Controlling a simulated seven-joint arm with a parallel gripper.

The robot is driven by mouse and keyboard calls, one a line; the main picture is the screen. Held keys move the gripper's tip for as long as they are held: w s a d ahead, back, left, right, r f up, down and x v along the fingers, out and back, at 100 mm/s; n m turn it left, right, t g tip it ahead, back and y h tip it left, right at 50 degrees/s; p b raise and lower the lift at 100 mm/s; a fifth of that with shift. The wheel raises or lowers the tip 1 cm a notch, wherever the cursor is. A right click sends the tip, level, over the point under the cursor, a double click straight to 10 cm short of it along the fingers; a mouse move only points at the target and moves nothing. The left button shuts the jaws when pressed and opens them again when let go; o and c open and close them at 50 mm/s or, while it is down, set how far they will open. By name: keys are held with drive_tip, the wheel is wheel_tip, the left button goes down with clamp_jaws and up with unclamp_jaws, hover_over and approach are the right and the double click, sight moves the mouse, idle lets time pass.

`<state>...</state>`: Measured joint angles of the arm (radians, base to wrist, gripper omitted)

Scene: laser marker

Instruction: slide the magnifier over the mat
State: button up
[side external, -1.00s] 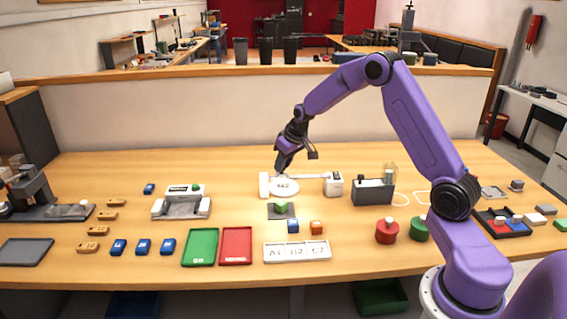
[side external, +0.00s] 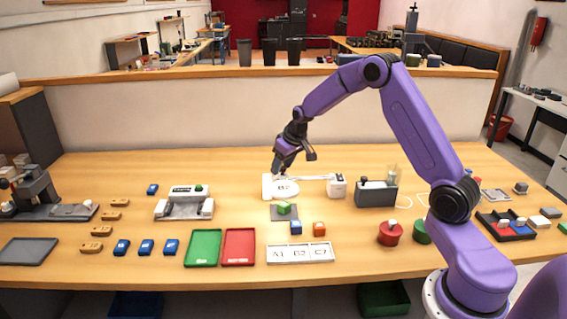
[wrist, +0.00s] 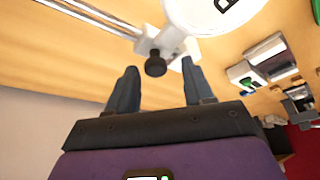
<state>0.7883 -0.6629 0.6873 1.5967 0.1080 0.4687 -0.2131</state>
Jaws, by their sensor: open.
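The magnifier has a round white lens (side external: 283,189) on a thin white arm running to a white base (side external: 337,186) on its right. My gripper (side external: 280,172) points down at the back of the lens. In the wrist view my gripper (wrist: 158,68) has its fingers apart, with a black knob (wrist: 155,63) on the magnifier showing between the fingertips. I cannot tell whether they touch it.
A blue block (side external: 296,228) and an orange block (side external: 319,229) sit in front of the mat. Green (side external: 203,248) and red (side external: 238,247) trays and a white labelled rack (side external: 300,253) lie nearer. A grey box (side external: 376,193) stands right of the magnifier base.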

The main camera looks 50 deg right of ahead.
drive_tip(key=shift+r, duration=0.1)
drive_tip(key=v, duration=1.7)
drive_tip(key=shift+r, duration=0.1)
drive_tip(key=s+a+f+n+g+y, duration=0.1)
drive_tip(key=s+a+f+n, duration=0.15)
drive_tip(key=s+a, duration=0.6)
drive_tip(key=s+a+f+n+g, duration=0.1)
drive_tip(key=s+a+n, duration=0.3)
drive_tip(key=s+a, duration=0.45)
drive_tip(key=s+a+f+n+g, duration=0.1)
drive_tip(key=s+f+n, duration=0.1)
drive_tip(key=s, duration=0.7)
drive_tip(key=s+a+f+n+g, duration=0.1)
drive_tip(key=s+n, duration=0.3)
drive_tip(key=s, duration=0.6)
drive_tip(key=shift+s+a+f+h, duration=0.2)
drive_tip(key=shift+a+f+h, duration=0.1)
drive_tip(key=shift+a+f, duration=0.35)
drive_tip(key=shift+d, duration=0.1)
